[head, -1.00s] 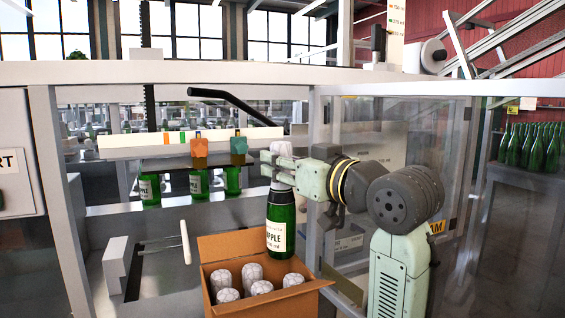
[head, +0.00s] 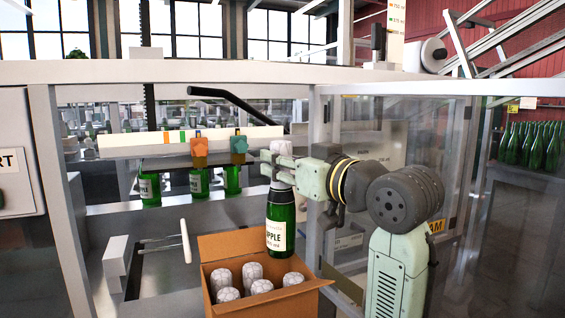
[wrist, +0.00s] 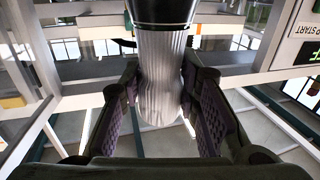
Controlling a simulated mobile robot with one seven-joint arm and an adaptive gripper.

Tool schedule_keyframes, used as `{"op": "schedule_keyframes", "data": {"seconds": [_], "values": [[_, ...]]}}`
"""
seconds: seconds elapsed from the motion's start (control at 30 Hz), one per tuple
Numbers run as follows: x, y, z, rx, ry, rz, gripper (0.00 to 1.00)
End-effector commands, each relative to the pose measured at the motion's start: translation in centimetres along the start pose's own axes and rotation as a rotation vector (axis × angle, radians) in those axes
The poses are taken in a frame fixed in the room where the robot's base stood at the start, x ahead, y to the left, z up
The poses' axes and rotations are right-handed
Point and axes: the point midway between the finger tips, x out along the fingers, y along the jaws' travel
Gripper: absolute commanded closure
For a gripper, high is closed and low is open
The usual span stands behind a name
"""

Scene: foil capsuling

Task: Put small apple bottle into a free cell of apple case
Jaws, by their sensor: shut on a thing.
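The small apple bottle (head: 280,225) is green with a white label reading "APPLE" and a pale foil top. My gripper (head: 281,172) is shut on its foil-covered neck and holds it upright, over the back right part of the apple case. In the wrist view the foil neck (wrist: 162,85) stands between my two finger pads (wrist: 160,112). The apple case (head: 222,296) is an open cardboard box with several foil-topped bottles in it. The bottle's base lies near the case's back right rim; I cannot tell its exact height over the cells. The cell floors are hidden.
A white-handled lever (head: 185,240) is left of the case. Clear guard panels (head: 400,130) and a frame post (head: 62,200) bound the space.

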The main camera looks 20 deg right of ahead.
Motion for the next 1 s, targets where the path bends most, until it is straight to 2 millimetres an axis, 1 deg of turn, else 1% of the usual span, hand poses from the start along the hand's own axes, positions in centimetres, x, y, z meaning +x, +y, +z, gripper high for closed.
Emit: {"op": "schedule_keyframes", "data": {"seconds": [0.53, 1.0], "values": [[0.0, 0.0, -0.1, -0.001, 0.002, 0.001, 1.00], [0.0, 0.0, 1.1, -0.001, 0.002, 0.001, 1.00]]}}
